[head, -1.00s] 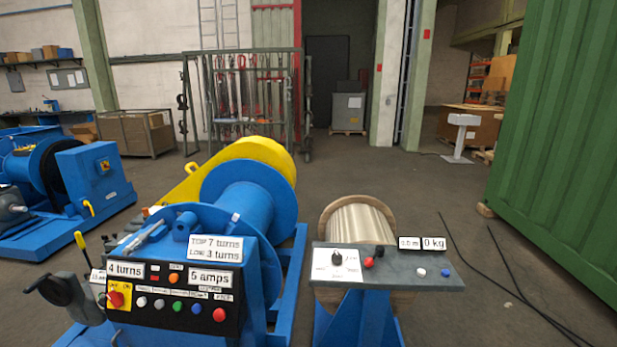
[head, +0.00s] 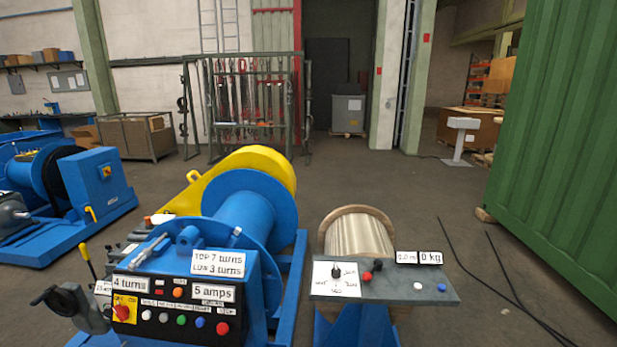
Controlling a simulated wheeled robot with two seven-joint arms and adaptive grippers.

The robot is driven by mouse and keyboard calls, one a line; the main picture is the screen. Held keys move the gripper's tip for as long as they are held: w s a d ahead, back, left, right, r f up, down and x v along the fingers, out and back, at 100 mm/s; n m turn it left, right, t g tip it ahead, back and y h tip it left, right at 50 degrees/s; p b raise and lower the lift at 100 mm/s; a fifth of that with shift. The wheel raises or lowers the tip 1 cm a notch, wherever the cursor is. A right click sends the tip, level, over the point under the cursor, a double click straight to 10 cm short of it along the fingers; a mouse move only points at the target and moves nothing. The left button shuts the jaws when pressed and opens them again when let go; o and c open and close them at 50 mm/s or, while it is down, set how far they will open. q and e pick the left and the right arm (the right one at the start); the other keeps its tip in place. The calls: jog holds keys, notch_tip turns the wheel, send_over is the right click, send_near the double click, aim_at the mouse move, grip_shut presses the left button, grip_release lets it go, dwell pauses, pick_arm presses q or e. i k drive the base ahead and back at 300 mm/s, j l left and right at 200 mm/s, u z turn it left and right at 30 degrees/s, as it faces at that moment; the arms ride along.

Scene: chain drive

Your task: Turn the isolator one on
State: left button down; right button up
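A red rotary isolator knob (head: 122,313) sits on a yellow plate marked OFF and ON, at the left end of the black control panel (head: 152,330) on the near blue winch. The knob is small, and I cannot tell surely which mark it points to. A second yellow isolator plate (head: 107,172) is on the blue cabinet of another machine at the far left. No number shows on either one.
The panel also has several coloured buttons and labels reading 4 turns and 5 amps. A grey console (head: 385,287) with a dial and buttons stands to its right. Open floor lies right, before a green container (head: 560,150).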

aim_at(122, 312)
jog(key=u, duration=1.5)
